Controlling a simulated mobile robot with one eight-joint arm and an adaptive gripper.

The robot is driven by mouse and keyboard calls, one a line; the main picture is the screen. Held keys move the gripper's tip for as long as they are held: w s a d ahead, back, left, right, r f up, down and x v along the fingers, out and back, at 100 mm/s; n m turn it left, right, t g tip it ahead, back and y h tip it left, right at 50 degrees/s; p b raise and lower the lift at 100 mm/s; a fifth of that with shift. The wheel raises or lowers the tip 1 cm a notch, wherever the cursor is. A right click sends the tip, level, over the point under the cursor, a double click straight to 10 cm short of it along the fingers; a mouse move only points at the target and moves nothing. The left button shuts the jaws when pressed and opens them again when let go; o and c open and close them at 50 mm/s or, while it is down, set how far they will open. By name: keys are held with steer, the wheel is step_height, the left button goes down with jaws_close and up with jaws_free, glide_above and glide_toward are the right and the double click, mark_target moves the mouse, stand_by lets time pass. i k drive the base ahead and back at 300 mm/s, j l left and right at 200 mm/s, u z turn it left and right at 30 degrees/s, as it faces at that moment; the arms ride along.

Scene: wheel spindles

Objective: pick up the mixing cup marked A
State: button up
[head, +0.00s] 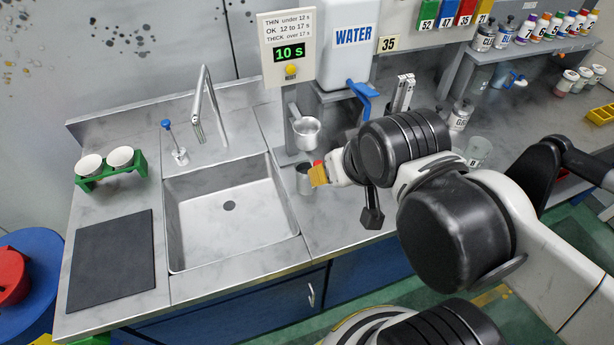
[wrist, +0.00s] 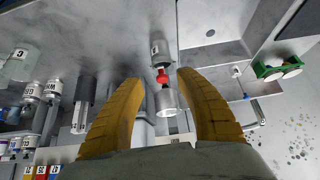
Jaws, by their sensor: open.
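I cannot read a letter A on any cup. In the head view, a small grey cup (head: 303,180) stands on the counter below a hanging metal cup (head: 306,131), just right of the sink. My gripper's yellow fingers (head: 319,174) are close to its right side. In the wrist view, my open gripper (wrist: 159,80) has a grey labelled container (wrist: 158,50), a small red part (wrist: 162,76) and a metal cup (wrist: 167,102) in line between its fingers; nothing is visibly gripped. A clear cup marked C (wrist: 20,65) is at the far left there.
The sink (head: 230,205) lies left of my gripper. The timer (head: 289,50) and water tank (head: 347,45) stand behind. A green holder (head: 110,171) with two white cups and a dark mat (head: 112,260) are at the left. Shelves with bottles (head: 484,38) are at the right.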

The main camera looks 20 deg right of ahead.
mark_target(302, 164)
steer(key=j+z, duration=0.25)
steer(key=j, duration=0.15)
steer(key=k+j+z, duration=0.1)
steer(key=j+z, duration=0.15)
steer(key=k+j+z, duration=0.2)
steer(key=j, duration=0.25)
steer(key=j+z, duration=0.25)
steer(key=k+j+z, duration=0.25)
steer(key=j, duration=0.15)
